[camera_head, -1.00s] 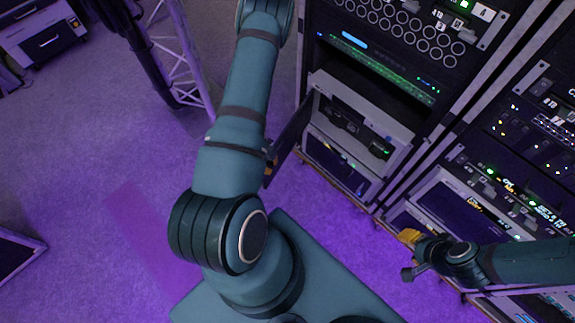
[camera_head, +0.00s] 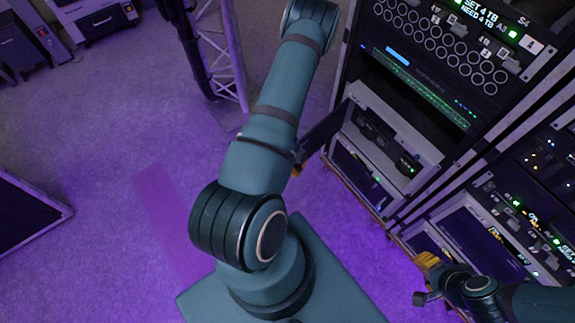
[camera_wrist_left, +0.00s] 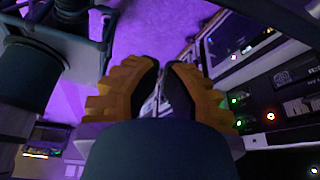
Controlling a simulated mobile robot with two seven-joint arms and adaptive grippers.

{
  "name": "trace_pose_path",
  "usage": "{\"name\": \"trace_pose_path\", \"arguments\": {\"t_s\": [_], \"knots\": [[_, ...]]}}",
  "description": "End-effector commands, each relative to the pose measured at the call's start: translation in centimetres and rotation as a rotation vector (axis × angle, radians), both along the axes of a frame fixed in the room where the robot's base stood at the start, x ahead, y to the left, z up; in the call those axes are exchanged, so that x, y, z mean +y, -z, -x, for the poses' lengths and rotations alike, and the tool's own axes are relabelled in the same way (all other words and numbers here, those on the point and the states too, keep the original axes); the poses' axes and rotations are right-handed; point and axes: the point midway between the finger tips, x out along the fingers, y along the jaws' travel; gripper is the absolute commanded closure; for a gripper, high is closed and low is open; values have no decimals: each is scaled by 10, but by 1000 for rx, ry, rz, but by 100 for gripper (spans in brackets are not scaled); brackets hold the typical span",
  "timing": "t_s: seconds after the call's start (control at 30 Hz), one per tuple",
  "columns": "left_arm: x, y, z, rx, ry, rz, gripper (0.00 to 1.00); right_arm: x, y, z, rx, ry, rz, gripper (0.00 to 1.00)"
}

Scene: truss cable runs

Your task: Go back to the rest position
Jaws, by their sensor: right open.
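My left arm rises through the middle of the head view and bends away at the top. A small orange tip (camera_head: 296,172) shows behind it, probably part of my left gripper, mostly hidden. In the left wrist view, my left gripper (camera_wrist_left: 162,68) has two orange ridged fingers with black pads. Their tips are close, with only a narrow gap and no clear object between them; whether they meet is unclear. My right gripper (camera_head: 428,262), also orange-fingered, is open at the lower right of the head view, in front of the lower rack fronts. I see nothing held in it.
A tall equipment rack (camera_head: 420,95) with lit panels stands right of my left arm, with an open-fronted bay low down. A second rack (camera_head: 535,195) is beside it. A truss post (camera_head: 222,60) stands at upper left. Purple floor (camera_head: 110,215) is clear on the left.

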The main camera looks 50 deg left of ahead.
Motion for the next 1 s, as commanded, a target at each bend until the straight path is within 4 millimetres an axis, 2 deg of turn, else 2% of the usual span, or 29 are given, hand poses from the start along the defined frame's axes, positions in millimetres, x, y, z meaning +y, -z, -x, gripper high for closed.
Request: {"name": "trace_pose_path", "arguments": {"t_s": [0.03,0.1,0.3,0.4,0.6,0.83,0.93,1.0], "knots": [[10,-17,0,-5,-6,-10,100,0,-7,-1,-2,1,-1,53],[15,-32,1,-4,-6,-9,100,-1,-11,-1,-3,1,-2,53],[26,-67,3,-3,-5,-8,100,-1,-22,-1,-4,-1,-4,53],[31,-77,5,-2,-6,-9,100,-1,-25,-1,-4,-1,-4,53],[34,-86,5,-2,-5,-7,100,-1,-27,0,-4,-1,-5,53],[33,-86,5,-3,-9,-6,100,-1,-26,0,-3,0,-6,53],[24,-84,-4,-11,-46,2,100,-1,-24,0,-3,0,-5,53],[9,-82,-15,-21,-109,16,100,-1,-22,0,-2,-1,-5,53]]}}
